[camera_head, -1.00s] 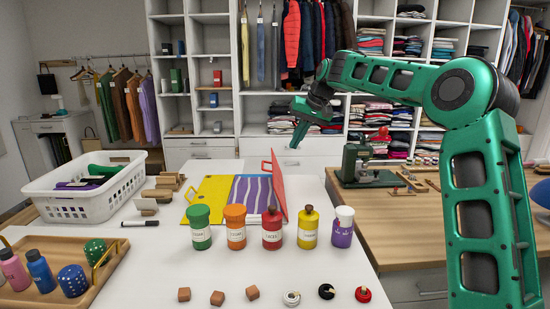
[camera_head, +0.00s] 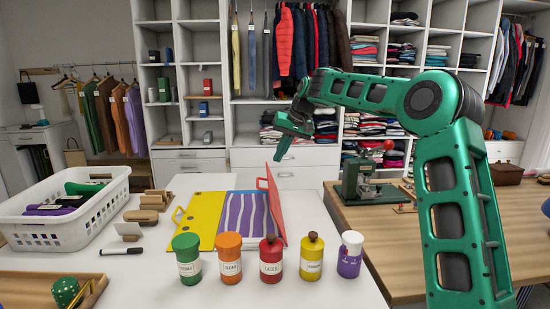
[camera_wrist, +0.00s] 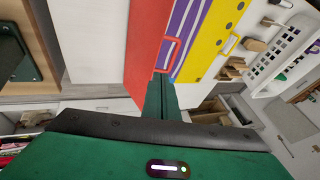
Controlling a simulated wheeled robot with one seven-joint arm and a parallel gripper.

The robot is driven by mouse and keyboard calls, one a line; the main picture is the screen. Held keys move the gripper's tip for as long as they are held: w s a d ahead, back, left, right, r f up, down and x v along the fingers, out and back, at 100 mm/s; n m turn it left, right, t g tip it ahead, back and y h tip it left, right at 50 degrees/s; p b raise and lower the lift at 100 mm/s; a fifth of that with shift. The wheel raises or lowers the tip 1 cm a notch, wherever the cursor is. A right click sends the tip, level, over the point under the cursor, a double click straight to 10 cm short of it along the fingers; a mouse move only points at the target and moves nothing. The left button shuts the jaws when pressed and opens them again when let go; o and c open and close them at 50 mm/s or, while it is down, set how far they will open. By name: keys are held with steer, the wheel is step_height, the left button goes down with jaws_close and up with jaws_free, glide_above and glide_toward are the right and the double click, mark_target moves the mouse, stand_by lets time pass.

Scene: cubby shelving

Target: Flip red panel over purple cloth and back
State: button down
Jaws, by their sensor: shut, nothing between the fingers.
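A folding board lies open on the white table. Its yellow panel (camera_head: 200,222) lies flat at left, and the purple-and-white striped cloth (camera_head: 240,214) lies flat in the middle. The red panel (camera_head: 275,205) stands up at the cloth's right side, tilted, with a handle at its far end. My gripper (camera_head: 281,158) is shut and empty, fingers pointing down near the red panel's far upper edge. In the wrist view the fingertips (camera_wrist: 160,80) show close to the handle of the red panel (camera_wrist: 146,30); I cannot tell if they touch.
Several capped bottles (camera_head: 270,262) stand in a row in front of the board. A green machine (camera_head: 365,182) stands on the wooden table at right. Shelving rises behind.

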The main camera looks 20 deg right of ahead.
steer(key=x, duration=0.4)
steer(key=a+x, duration=0.1)
steer(key=x, duration=0.3)
steer(key=shift+s+a+f, duration=0.1)
steer(key=shift+a+f, duration=0.05)
steer(key=shift+w+a+f, duration=0.2)
steer(key=shift+a+f, duration=0.25)
steer(key=shift+a, duration=0.3)
steer(key=shift+w+a+f+h, duration=0.1)
steer(key=shift+a+f+h, duration=0.2)
steer(key=shift+a, duration=0.3)
steer(key=shift+w+a+f+h, duration=0.1)
steer(key=shift+a+f+h, duration=0.15)
steer(key=shift+a, duration=0.4)
steer(key=shift+w+a+f, duration=0.2)
steer(key=shift+a+f, duration=0.35)
steer(key=shift+a, duration=0.2)
steer(key=shift+w+a+f, duration=0.15)
steer(key=shift+a+f, duration=0.35)
steer(key=shift+a, duration=0.3)
steer(key=shift+r, duration=0.1)
